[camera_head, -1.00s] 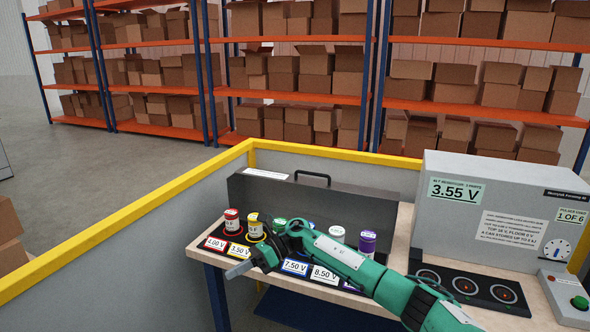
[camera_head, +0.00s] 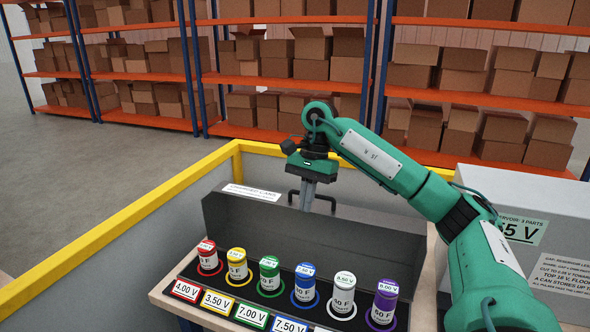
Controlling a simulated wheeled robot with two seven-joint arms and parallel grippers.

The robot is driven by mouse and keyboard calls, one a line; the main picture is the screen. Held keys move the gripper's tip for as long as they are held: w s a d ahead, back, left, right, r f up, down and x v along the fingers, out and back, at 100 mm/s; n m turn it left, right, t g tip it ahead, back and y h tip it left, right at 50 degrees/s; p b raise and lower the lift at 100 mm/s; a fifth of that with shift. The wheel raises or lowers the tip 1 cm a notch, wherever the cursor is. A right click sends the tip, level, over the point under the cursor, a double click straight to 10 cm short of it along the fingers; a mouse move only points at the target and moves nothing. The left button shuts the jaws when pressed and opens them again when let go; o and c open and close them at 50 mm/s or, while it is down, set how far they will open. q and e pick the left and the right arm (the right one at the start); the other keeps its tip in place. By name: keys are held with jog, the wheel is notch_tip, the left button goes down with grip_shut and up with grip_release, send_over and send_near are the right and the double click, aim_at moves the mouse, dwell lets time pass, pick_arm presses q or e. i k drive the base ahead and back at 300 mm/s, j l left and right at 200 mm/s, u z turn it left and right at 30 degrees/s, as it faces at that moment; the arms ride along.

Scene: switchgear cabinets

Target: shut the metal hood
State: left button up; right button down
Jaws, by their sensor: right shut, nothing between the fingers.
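The metal hood (camera_head: 260,222) is a dark grey panel standing upright, open, behind a row of cans. A black handle (camera_head: 331,201) rises from its top edge. My right gripper (camera_head: 307,205) points down at the handle, with its fingers shut and nothing between them. The fingers overlap the handle in the picture, and I cannot tell whether they touch it. My left gripper is not in view.
Several coloured cans, including a red one (camera_head: 207,256) and a purple one (camera_head: 383,304), stand in front of the hood above voltage labels. A grey reservoir box (camera_head: 540,205) stands at the right. A yellow-topped wall (camera_head: 150,203) runs along the left and back.

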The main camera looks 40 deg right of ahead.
aim_at(372, 246)
jog(key=i+l, duration=0.35)
jog(key=l, duration=0.15)
jog(key=i+l, duration=0.35)
jog(key=l, duration=0.1)
